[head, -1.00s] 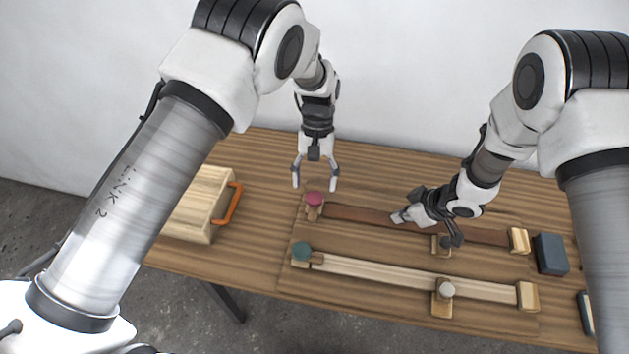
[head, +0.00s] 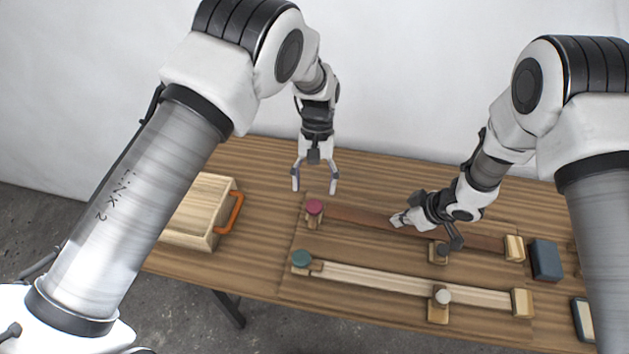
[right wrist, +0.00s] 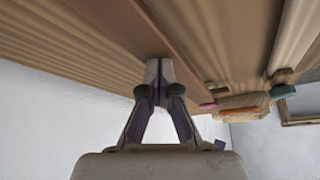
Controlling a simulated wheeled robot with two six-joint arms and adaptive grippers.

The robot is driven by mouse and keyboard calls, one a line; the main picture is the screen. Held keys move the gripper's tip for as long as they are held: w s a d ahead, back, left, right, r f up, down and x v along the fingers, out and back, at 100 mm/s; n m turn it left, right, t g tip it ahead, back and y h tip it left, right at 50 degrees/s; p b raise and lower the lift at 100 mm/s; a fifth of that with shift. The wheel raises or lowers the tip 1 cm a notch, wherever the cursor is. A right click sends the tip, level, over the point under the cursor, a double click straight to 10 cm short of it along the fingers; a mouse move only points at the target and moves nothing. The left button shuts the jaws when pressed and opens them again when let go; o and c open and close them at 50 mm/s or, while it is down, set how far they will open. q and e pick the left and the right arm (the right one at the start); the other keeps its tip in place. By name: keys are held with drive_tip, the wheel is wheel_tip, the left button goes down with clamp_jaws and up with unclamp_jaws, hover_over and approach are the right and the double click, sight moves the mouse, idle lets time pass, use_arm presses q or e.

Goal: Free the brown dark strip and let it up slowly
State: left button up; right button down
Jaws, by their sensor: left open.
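The brown dark strip (head: 358,216) lies along the table between a post with a dark pink knob (head: 314,207) at its left end and a pale wooden block (head: 514,247) at its right end. My right gripper (head: 398,220) is at the middle of the strip, its fingertips together; in the right wrist view the tips (right wrist: 160,70) meet at the strip's surface (right wrist: 150,35). I cannot tell whether they press on it. A small post with a dark knob (head: 441,249) stands beside the strip, partly behind my right gripper. My left gripper (head: 315,187) is open and empty, above and behind the pink knob.
A pale strip (head: 380,278) lies nearer, with a green knob (head: 302,258) at its left end and a white-knobbed post (head: 441,296) beside it. A wooden box with an orange handle (head: 235,212) stands left. A dark blue block (head: 546,260) is at right.

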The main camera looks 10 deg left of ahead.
drive_tip(key=shift+r+p, duration=1.9)
drive_tip(key=shift+r, duration=0.05)
wheel_tip(320, 180, up, 3)
drive_tip(key=p, duration=0.3)
drive_tip(key=shift+r, duration=0.95)
